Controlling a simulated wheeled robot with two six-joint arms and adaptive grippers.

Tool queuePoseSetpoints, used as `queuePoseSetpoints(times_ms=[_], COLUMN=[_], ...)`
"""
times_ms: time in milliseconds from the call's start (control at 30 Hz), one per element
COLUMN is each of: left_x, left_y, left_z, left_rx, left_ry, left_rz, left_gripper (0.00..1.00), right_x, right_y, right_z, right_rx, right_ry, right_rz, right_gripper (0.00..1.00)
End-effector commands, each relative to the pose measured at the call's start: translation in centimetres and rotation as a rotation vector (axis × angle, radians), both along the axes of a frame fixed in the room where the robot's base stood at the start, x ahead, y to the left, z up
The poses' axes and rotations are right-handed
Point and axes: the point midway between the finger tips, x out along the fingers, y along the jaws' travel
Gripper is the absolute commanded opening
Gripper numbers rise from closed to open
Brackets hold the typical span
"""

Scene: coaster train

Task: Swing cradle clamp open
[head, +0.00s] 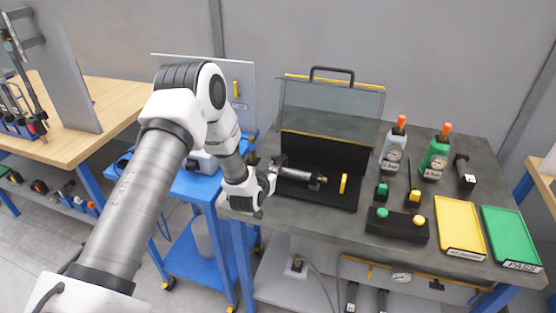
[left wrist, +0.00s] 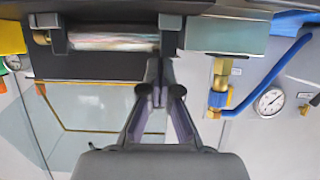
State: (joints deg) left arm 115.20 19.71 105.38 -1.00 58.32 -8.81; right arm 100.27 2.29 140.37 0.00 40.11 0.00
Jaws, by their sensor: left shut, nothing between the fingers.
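A metal cylinder (head: 298,175) lies in a black cradle on the black base (head: 325,195) of an open case. In the left wrist view the cylinder (left wrist: 110,38) lies across two dark uprights, one of them (left wrist: 170,32) just beyond my fingertips. I cannot tell which part is the clamp or whether it is open. A small yellow upright piece (head: 343,184) stands right of the cylinder. My left gripper (head: 272,170) is at the cylinder's left end. In the left wrist view my left gripper (left wrist: 157,75) is shut and empty; contact with the upright is unclear. My right gripper is out of view.
A clear hinged cover (head: 332,105) with a black handle stands up behind the cradle. A black button box (head: 397,224), a yellow tray (head: 459,225), a green tray (head: 510,235) and two gauge bottles (head: 435,155) stand to the right. A blue cart (head: 195,185) stands left.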

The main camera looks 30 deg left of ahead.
Motion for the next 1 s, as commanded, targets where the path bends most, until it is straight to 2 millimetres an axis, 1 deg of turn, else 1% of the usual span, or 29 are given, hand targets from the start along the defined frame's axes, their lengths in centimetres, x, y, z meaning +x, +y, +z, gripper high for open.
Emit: queuePoseSetpoints(times_ms=[33, 700, 1000], left_x=[0.1, 0.6, 0.6], left_y=[0.0, 0.2, 0.2], left_z=[0.5, 3.6, 3.7], left_rx=[0.0, 0.0, 0.0], left_ry=[-0.001, 0.001, 0.002], left_rz=[0.0, 0.0, 0.0], left_gripper=[0.0, 0.0, 0.0], right_x=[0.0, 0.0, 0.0], right_y=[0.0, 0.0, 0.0], right_z=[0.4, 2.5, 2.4], right_rx=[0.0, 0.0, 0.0], right_ry=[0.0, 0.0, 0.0], right_rz=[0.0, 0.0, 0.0], right_gripper=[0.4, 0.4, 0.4])
